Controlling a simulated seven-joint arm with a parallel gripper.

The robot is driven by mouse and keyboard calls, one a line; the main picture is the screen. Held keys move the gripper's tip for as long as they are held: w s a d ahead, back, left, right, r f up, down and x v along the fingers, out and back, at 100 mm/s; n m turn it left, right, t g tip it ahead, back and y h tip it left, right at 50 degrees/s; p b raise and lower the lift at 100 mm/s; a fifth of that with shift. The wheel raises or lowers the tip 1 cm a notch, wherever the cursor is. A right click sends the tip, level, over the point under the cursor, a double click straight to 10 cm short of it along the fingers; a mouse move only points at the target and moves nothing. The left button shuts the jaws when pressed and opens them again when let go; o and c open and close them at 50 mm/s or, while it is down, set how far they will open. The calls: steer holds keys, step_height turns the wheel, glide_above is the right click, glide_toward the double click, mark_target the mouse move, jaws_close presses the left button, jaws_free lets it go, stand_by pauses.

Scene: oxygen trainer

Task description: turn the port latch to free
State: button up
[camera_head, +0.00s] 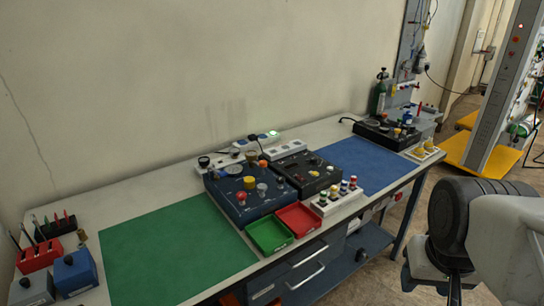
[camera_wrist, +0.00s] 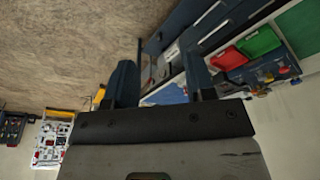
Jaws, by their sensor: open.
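I cannot pick out the port latch for certain; the parts on the panels are too small to tell. A blue panel (camera_head: 224,206) with several knobs stands on the bench, and a black panel (camera_head: 296,162) is beside it. Another dark panel (camera_head: 372,132) with small fittings stands at the far right end of the bench. My gripper (camera_wrist: 158,70) is open and empty in the wrist view, its two fingers apart. It is off the bench's front side, touching nothing that I can see. In the head view my arm is at the lower right.
The bench has a green mat (camera_head: 170,248) and a blue mat (camera_head: 362,165). A green tray (camera_head: 268,236) and a red tray (camera_head: 299,219) lie at the front edge, near a white block with coloured caps (camera_head: 334,202). A green cylinder (camera_head: 380,93) stands at the back right.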

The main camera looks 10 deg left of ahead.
steer(key=shift+w+r, duration=0.15)
steer(key=shift+w, duration=0.15)
steer(key=shift+c, duration=0.4)
steer(key=w+a+r+m, duration=0.1)
steer(key=w+a+r, duration=0.15)
steer(key=w, duration=0.45)
steer(key=w+a+r, duration=0.2)
steer(key=w+r, duration=0.1)
steer(key=w, duration=0.5)
steer(key=m+g, duration=0.3)
glide_above(263, 162)
steer(key=f, duration=1.3)
steer(key=shift+s+d, duration=0.15)
steer(key=shift+d, duration=0.2)
steer(key=shift+w+a+f, duration=0.3)
steer(key=shift+a+f, duration=0.05)
steer(key=shift+a, duration=0.1)
steer(key=shift+f, duration=3.9)
